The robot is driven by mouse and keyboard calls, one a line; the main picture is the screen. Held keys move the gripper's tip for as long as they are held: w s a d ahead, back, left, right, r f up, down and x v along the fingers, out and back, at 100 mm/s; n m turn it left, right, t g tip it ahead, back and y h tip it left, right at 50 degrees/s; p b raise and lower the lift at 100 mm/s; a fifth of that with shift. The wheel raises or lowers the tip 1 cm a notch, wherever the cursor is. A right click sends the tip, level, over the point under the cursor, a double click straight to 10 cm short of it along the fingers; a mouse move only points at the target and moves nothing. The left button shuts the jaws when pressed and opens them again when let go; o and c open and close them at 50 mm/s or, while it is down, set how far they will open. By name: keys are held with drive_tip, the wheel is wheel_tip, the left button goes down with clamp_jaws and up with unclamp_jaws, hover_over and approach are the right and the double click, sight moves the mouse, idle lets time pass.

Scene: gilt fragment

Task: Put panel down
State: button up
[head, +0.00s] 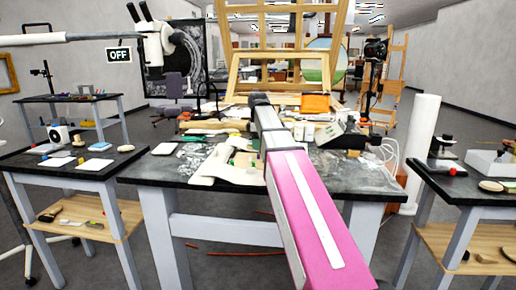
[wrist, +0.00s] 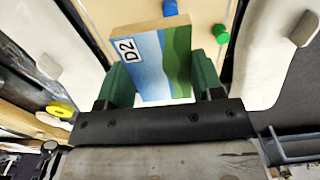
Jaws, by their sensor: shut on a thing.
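The panel (wrist: 153,72) is a small block with a painted blue and green face and a "D2" label. In the wrist view it sits between the two green fingers of my gripper (wrist: 163,82), which is shut on it. Beyond the panel is a beige board (wrist: 105,14) with a blue peg (wrist: 170,8) and a green peg (wrist: 221,34). I cannot tell whether the panel touches the board. In the head view my arm reaches over the middle table (head: 150,177); the gripper and panel cannot be made out there.
White padded shapes flank the board, on the left (wrist: 60,45) and right (wrist: 275,50) in the wrist view. A yellow ring (wrist: 61,109) lies at left. The middle table is cluttered, with an orange box (head: 315,103) and a wooden easel (head: 285,75) toward the back. Side tables stand left and right.

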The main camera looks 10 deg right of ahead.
drive_tip(key=shift+f, duration=1)
drive_tip(key=shift+f, duration=0.6)
drive_tip(key=o, duration=0.9)
drive_tip(key=shift+r, duration=0.15)
wheel_tip(320, 180, up, 12)
drive_tip(key=shift+f, duration=0.2)
drive_tip(key=shift+r, duration=0.7)
